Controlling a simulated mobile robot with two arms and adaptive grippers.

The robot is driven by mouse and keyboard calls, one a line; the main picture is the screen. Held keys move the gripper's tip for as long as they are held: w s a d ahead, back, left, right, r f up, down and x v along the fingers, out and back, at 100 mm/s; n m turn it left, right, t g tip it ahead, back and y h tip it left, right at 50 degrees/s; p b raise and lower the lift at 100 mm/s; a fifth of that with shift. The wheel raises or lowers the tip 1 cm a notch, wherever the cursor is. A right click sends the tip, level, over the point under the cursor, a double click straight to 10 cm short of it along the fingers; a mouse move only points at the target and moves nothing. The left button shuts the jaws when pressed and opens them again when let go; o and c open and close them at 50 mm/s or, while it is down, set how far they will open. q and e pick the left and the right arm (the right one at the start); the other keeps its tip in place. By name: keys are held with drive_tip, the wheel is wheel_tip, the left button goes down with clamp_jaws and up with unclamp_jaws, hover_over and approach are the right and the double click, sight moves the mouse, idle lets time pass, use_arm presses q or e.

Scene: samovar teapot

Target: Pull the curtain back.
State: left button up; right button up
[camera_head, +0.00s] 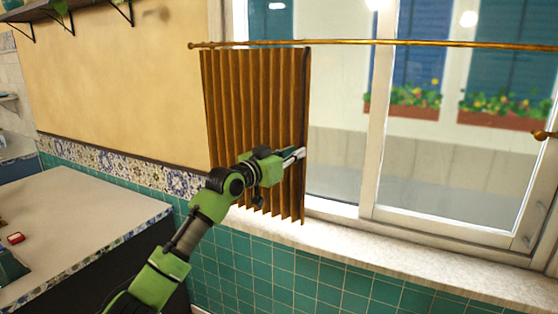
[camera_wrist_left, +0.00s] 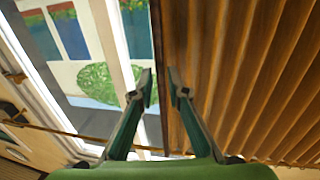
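The brown pleated curtain (camera_head: 255,110) hangs from a brass rod (camera_head: 400,43), gathered at the rod's left end. Its right edge lies in front of the window's left side. My left gripper (camera_head: 298,154) is at this right edge, around mid-height. In the left wrist view, the two fingertips (camera_wrist_left: 161,88) are close together, one on each side of the curtain's dark edge, with the pleats (camera_wrist_left: 240,70) to the right. My right gripper is out of view.
The window (camera_head: 450,120) is uncovered right of the curtain, with a pale sill (camera_head: 400,255) below. A counter (camera_head: 75,220) with a small red item (camera_head: 15,238) stands at left.

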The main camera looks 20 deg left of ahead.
use_arm(q)
drive_tip(key=v, duration=0.7)
drive_tip(key=shift+s, duration=0.4)
drive_tip(key=shift+a, duration=0.1)
